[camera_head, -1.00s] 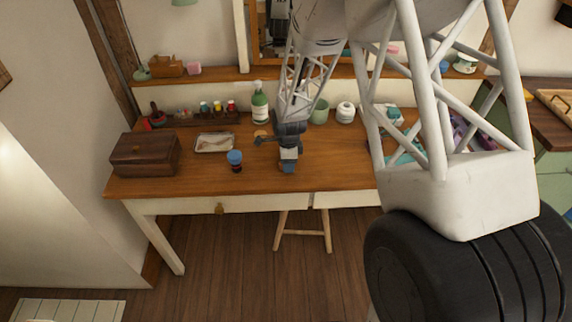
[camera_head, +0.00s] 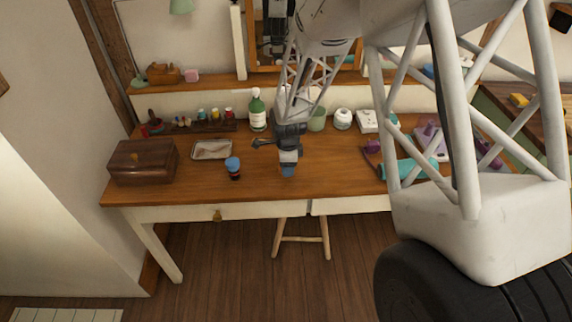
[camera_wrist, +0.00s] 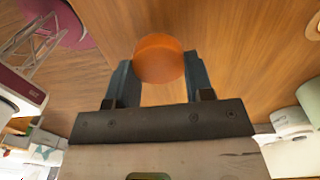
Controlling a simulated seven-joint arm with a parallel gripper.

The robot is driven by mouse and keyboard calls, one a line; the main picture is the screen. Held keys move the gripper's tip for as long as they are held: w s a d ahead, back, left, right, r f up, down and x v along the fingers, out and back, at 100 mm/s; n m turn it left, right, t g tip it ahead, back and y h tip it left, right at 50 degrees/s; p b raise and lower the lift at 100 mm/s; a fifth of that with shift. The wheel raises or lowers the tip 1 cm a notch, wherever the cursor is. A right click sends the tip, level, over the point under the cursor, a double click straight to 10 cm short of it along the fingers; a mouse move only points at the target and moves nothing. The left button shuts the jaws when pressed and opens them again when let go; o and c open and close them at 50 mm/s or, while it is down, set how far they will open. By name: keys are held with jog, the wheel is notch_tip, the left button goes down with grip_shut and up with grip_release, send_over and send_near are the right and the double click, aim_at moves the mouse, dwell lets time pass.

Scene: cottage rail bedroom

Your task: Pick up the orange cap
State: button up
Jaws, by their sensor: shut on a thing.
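The orange cap (camera_wrist: 158,58) is a round, flat-topped disc in the wrist view. It sits between the two fingertips of my gripper (camera_wrist: 160,76), one blue-grey finger on each side. My gripper is shut on it. In the head view my gripper (camera_head: 289,170) points down over the front middle of the wooden desk (camera_head: 260,187). The cap cannot be made out in the head view. I cannot tell how far the cap is from the desk top.
A blue-topped jar (camera_head: 233,168) stands left of my gripper. Further left are a metal tray (camera_head: 211,149) and a brown wooden box (camera_head: 142,162). A green bottle (camera_head: 257,113), a green cup (camera_head: 317,119) and a white jar (camera_head: 342,119) stand behind. The desk's front middle has bare room.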

jog(key=s+d+r, duration=0.1)
jog(key=s+d, duration=0.1)
jog(key=s, duration=1.1)
jog(key=shift+s+d+r, duration=0.2)
jog(key=shift+s+d, duration=0.1)
jog(key=shift+s, duration=0.05)
jog(key=shift+w, duration=0.1)
jog(key=w+r, duration=0.2)
jog(key=w, duration=0.9)
jog(key=w+a+r, duration=0.1)
jog(key=w+r, duration=0.2)
jog(key=w, duration=0.8)
jog(key=w+a+r, duration=0.1)
jog(key=w+r, duration=0.1)
jog(key=w, duration=0.9)
jog(key=shift+a+r, duration=0.25)
jog(key=shift+f, duration=0.15)
jog(key=shift+f, duration=2.05)
jog(key=shift+f, duration=0.5)
